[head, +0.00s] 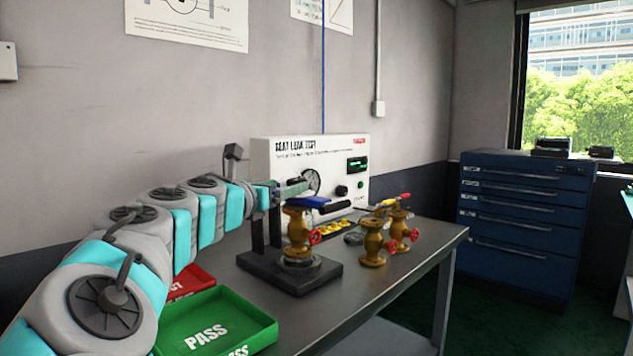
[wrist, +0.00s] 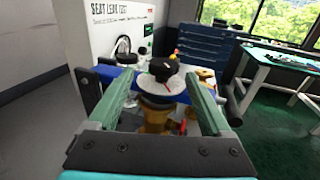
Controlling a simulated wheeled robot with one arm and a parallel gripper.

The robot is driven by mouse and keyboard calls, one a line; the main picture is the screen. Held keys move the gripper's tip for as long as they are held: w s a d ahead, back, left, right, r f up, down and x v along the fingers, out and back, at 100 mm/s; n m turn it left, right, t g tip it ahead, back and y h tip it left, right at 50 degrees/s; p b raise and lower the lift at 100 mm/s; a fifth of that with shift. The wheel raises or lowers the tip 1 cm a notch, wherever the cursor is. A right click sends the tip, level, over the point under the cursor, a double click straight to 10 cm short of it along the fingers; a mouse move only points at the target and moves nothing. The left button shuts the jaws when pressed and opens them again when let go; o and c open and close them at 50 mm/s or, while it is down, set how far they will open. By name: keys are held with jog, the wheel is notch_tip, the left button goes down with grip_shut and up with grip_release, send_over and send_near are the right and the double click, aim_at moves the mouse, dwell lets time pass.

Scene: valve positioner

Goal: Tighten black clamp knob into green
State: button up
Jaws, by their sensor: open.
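The black clamp knob (wrist: 163,68) shows in the wrist view, on top of a pale round dial (wrist: 160,86) with a red mark. It is centred between the two green fingers of my gripper (wrist: 162,74), with a gap on each side. The gripper is open and holds nothing. In the head view my gripper (head: 306,186) is above the blue clamp bar (head: 310,202) and the valve on the black base (head: 290,277). I cannot make out the knob or any green zone there.
The white seat leak test panel (head: 272,180) stands close behind the clamp. Several other yellow valves (head: 373,242) with red handwheels stand to the right on the metal bench (head: 400,280). A green PASS tray (head: 250,322) and a red tray (head: 195,281) lie at the left front.

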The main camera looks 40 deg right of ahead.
aim_at(304, 179)
jog(key=shift+s+d+r, duration=0.1)
jog(key=shift+s+d, duration=0.1)
jog(key=shift+d, duration=0.1)
jog(key=shift+x, duration=3.9)
jog(key=shift+w+r, duration=0.1)
grip_shut()
